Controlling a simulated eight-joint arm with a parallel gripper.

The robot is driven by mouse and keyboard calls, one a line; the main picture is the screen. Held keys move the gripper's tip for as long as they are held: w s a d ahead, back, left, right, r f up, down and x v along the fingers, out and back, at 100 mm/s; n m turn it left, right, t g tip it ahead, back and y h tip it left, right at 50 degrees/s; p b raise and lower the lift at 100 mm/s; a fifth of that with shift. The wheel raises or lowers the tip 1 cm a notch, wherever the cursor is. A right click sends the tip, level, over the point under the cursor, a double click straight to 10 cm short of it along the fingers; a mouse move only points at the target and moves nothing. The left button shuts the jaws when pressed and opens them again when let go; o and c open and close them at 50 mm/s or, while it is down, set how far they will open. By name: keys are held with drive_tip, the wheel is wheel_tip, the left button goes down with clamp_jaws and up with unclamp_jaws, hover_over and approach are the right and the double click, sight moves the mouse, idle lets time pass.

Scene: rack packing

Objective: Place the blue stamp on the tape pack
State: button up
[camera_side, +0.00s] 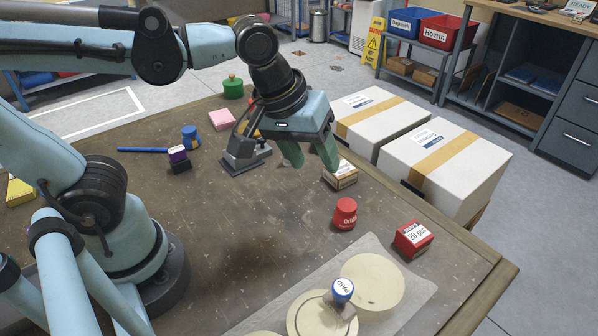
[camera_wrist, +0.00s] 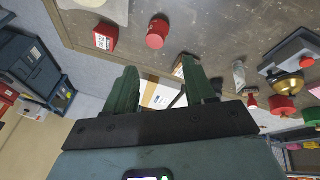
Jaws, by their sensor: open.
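A stamp with a round blue top marked PAID (camera_side: 343,291) stands upright on a cream disc (camera_side: 307,318) at the front of the table in the side view. A small brown and white box (camera_side: 341,174) lies near the table's right edge; I cannot read its label or tell if it is the tape pack. It partly shows in the wrist view (camera_wrist: 181,67). My gripper (camera_side: 309,163) is open and empty, pointing down above the table, just left of that box. In the wrist view its fingers (camera_wrist: 162,76) are spread apart. The blue-topped stamp is not visible there.
A red round-topped item (camera_side: 345,212) and a red "20 pcs" box (camera_side: 413,239) stand right of centre. A smaller blue item (camera_side: 190,137) and a dark purple box (camera_side: 179,159) sit at left. Table centre is clear.

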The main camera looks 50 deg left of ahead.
drive_tip(key=a+f+m+t+y, duration=0.1)
drive_tip(key=a+f+m+t, duration=0.1)
drive_tip(key=a+m, duration=0.3)
drive_tip(key=a+t, duration=0.1)
drive_tip(key=a, duration=0.3)
drive_tip(key=shift+f, duration=0.15)
